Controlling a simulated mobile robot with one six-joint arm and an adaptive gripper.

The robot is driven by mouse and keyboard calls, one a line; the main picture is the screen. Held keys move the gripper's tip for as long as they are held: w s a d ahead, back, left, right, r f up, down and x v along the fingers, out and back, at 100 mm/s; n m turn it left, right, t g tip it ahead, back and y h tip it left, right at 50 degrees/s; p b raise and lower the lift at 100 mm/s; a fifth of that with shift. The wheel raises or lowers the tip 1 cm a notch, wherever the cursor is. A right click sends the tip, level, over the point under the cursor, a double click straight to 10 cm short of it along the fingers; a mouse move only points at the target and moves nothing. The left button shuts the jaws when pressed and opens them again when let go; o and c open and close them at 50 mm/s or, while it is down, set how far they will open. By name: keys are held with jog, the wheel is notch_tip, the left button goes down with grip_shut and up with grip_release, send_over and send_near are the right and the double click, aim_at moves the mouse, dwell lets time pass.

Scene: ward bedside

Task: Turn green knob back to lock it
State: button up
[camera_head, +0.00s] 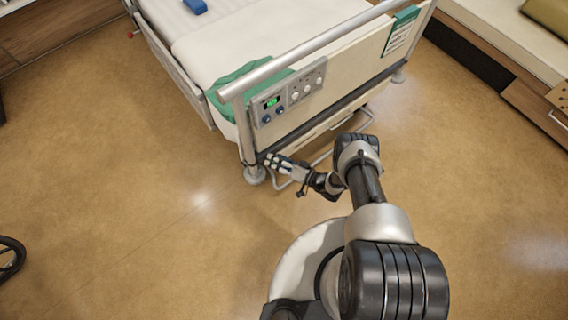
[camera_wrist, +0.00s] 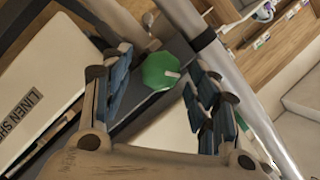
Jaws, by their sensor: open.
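In the wrist view a green knob (camera_wrist: 156,71) with a pale pointer mark at its right side sits on a dark bar, beside a light metal post. My gripper (camera_wrist: 159,64) is open, with one finger to the left of the knob and one to the right. Gaps show between the knob and both fingers, and I cannot tell how far ahead of the fingertips it is. In the head view my gripper (camera_head: 274,160) is low at the near left corner of the bed's end. The knob cannot be made out there.
The bed's end panel (camera_head: 345,75) carries a control box (camera_head: 291,92) with a green display, above my gripper. A metal rail (camera_head: 310,48) runs over it. A bed wheel (camera_head: 254,175) stands just beside my gripper. Open floor (camera_head: 150,210) lies to the left.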

jog(key=v, duration=1.1)
jog(key=shift+s+d, duration=0.25)
jog(key=shift+r, duration=0.1)
jog(key=s+d+r+n+h+p, duration=0.1)
jog(key=s+r+n+h+p, duration=0.2)
jog(key=s+r+n+p, duration=0.25)
jog(key=shift+n+t, duration=0.4)
jog(key=shift+n, duration=0.45)
jog(key=b+x, duration=0.1)
jog(key=x, duration=0.5)
jog(key=f+b+x, duration=0.1)
jog(key=b+x, duration=0.1)
jog(key=x, duration=0.4)
jog(key=b+x, duration=0.2)
jog(key=x, duration=0.4)
jog(key=shift+s+d+f, duration=0.1)
jog(key=shift+d+f, duration=0.15)
jog(key=shift+f, duration=0.2)
jog(key=shift+c, duration=0.7)
jog(key=c, duration=0.9)
